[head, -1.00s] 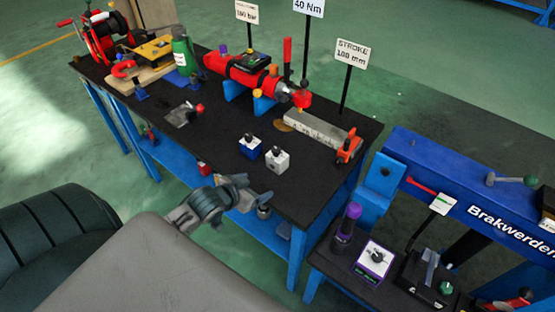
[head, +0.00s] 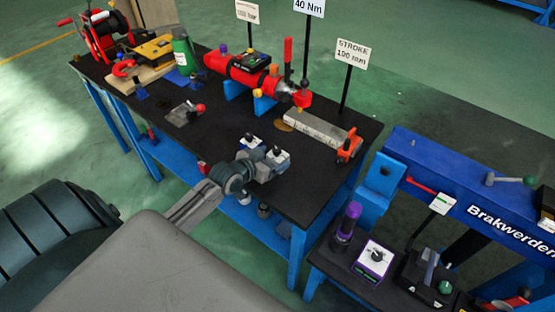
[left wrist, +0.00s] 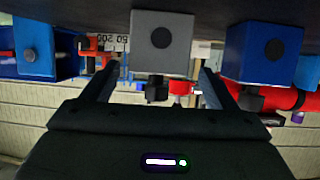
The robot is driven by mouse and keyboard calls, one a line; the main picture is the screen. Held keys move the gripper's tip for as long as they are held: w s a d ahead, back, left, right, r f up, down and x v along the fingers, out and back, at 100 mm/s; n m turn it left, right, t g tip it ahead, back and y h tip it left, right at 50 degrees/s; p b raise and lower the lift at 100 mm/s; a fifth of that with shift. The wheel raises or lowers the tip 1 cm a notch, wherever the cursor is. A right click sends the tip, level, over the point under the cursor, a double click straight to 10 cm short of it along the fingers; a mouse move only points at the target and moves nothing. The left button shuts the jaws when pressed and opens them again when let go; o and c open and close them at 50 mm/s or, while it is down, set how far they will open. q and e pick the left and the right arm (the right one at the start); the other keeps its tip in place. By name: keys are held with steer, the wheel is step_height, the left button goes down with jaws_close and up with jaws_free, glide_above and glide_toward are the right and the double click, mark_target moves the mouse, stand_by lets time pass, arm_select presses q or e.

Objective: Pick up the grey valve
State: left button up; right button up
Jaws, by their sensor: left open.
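The grey valve (head: 280,156) is a small light grey cube with a dark knob, standing on the black bench top. In the left wrist view, which looks upside down, the grey valve (left wrist: 162,42) stands in line with the gap between the fingers. My left gripper is open and close to the grey valve. The left wrist view shows its two fingers (left wrist: 158,88) spread apart. I cannot tell whether they touch the valve.
On the bench behind are a red cylinder (head: 240,72), a grey bar (head: 315,127) and a sign (head: 352,51). A metal plate with a red-knobbed lever (head: 185,114) lies to the left. A lower table (head: 330,268) with a purple-capped bottle (head: 347,220) stands at the right.

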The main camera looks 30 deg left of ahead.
mark_target(275, 156)
arm_select(q)
steer(key=x, duration=0.3)
steer(key=shift+w+d+f, duration=0.15)
steer(key=shift+c, duration=0.4)
steer(key=c, duration=1.4)
steer(key=shift+r, duration=0.2)
steer(key=shift+c, duration=1.1)
